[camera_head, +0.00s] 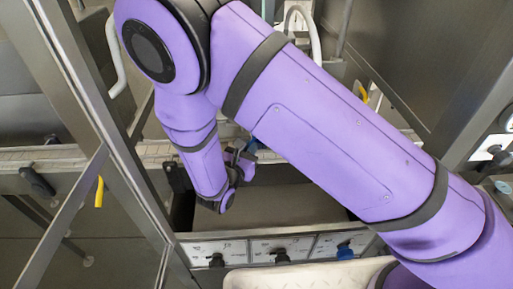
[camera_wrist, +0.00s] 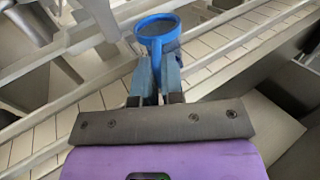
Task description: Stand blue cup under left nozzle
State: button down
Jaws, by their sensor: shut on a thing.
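The blue cup (camera_wrist: 160,47) is in my gripper (camera_wrist: 157,82) in the wrist view. Both fingers are shut on its long blue handle, and the round rim stands out beyond the fingertips. The inside of the cup looks grey. In the head view my gripper (camera_head: 240,160) hangs at the end of the purple arm, near the tiled ledge, and a small blue part of the cup (camera_head: 253,145) shows beside it. The arm hides much of the middle. I cannot clearly make out the left nozzle in either view.
A white tiled ledge (camera_wrist: 215,55) runs diagonally behind the cup. In the head view a white-labelled panel (camera_head: 300,246) with dark knobs and a blue one is at the front. White curved pipes (camera_head: 112,55) and metal frame bars (camera_head: 85,75) stand around the arm.

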jog(key=shift+a, duration=2.25)
jog(key=shift+s+f, duration=0.1)
jog(key=shift+f, duration=0.05)
jog(key=c, duration=1.2)
grip_release()
jog(key=shift+o, duration=0.2)
jog(key=v, duration=0.7)
jog(key=shift+s+a, duration=0.15)
jog(key=shift+s, duration=0.05)
